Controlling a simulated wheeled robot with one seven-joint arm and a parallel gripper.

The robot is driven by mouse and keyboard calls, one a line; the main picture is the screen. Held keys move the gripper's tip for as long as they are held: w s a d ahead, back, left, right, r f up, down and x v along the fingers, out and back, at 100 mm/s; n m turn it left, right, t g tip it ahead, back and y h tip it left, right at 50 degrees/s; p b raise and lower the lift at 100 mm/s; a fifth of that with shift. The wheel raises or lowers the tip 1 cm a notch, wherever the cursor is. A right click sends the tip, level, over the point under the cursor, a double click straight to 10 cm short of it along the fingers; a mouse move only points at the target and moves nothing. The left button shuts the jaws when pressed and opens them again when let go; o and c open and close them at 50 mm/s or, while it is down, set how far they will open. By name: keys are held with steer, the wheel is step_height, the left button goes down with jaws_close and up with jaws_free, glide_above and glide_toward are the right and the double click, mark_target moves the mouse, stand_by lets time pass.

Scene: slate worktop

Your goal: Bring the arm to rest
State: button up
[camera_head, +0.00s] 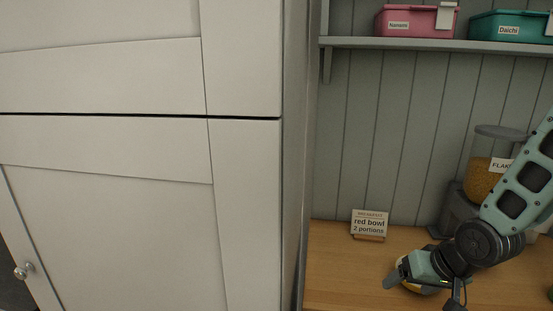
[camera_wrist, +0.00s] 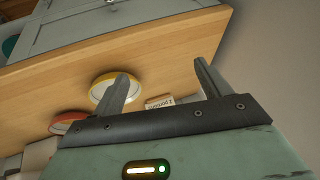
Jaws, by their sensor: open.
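My gripper (camera_head: 424,290) is low over the wooden worktop at the lower right of the head view, with my arm reaching in from the right edge. In the wrist view my gripper (camera_wrist: 162,78) has its two fingers wide apart and nothing between them. A yellow-rimmed bowl (camera_wrist: 97,96) shows behind the left finger. A red bowl (camera_wrist: 62,125) lies farther left, partly cut off by my gripper's body. In the head view only a bit of yellow shows beneath my gripper, and the red bowl is not seen there.
A flake dispenser (camera_head: 484,183) stands behind my arm. A small card (camera_head: 369,223) reading "red bowl 2 portions" stands on the worktop (camera_head: 335,270). A shelf (camera_head: 430,44) above carries a pink box (camera_head: 405,23) and a teal box (camera_head: 490,28). A tall pale cabinet (camera_head: 110,200) fills the left.

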steer(key=s+a+r+n+g, duration=0.2)
steer(key=s+a+r+n, duration=0.2)
steer(key=s+a, duration=0.4)
steer(key=s+a+r+n+g+h, duration=0.1)
steer(key=s+a+r+n+g, duration=0.2)
steer(key=s+a, duration=0.6)
steer(key=s+r+n, duration=0.2)
steer(key=s+r, duration=0.1)
steer(key=shift+a+h, duration=0.15)
steer(key=shift+h, duration=0.15)
steer(key=shift+s+r, duration=0.1)
